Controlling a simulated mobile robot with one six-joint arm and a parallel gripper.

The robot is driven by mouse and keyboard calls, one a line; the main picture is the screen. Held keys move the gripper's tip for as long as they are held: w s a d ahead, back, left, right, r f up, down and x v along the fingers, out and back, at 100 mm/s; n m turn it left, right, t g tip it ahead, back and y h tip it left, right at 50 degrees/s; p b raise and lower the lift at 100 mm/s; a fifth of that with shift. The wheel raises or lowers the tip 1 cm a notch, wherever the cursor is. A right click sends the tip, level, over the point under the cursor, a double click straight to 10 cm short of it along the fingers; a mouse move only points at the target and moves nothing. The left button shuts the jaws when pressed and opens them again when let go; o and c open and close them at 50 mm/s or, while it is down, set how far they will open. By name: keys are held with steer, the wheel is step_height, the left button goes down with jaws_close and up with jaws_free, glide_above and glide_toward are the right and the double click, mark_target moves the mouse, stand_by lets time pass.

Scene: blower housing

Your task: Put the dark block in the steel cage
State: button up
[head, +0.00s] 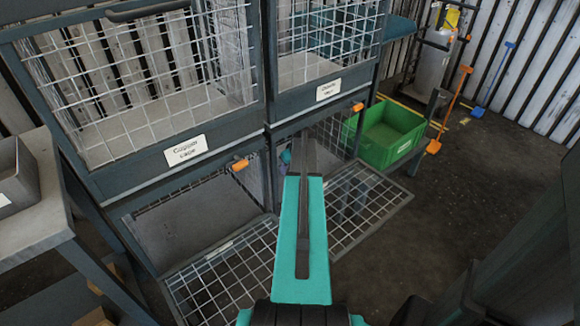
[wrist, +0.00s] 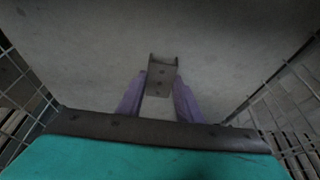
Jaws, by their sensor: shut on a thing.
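The dark block (wrist: 162,76) is a small dark grey piece in the wrist view, between the tips of my gripper's two purple fingers. My gripper (wrist: 161,82) is shut on it. Grey floor spreads below and ahead, with wire mesh on both sides, so the block is within a cage. In the head view my teal arm reaches into the lower right cage (head: 334,133), whose mesh door is folded down. The arm hides most of my gripper and the block there. I cannot read which cage is marked steel. The gap between block and floor is unclear.
The lower left cage (head: 195,225) is also open, its mesh door (head: 225,285) folded down. Two upper cages (head: 140,90) have mesh fronts and white labels. A green bin (head: 385,135) stands right of the cages. A grey bench (head: 30,220) is at left. Floor at right is clear.

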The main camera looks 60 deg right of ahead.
steer(key=shift+f, duration=0.1)
steer(key=o, duration=1.1)
steer(key=shift+o, duration=0.2)
steer(key=shift+v, duration=1.8)
steer(key=s+a, duration=0.1)
steer(key=s, duration=0.2)
steer(key=s+a, duration=0.1)
steer(key=s, duration=0.3)
steer(key=s+a, duration=0.1)
steer(key=s, duration=0.3)
steer(key=shift+s+a+f, duration=0.1)
steer(key=shift+a+f, duration=0.05)
steer(key=shift+a, duration=0.25)
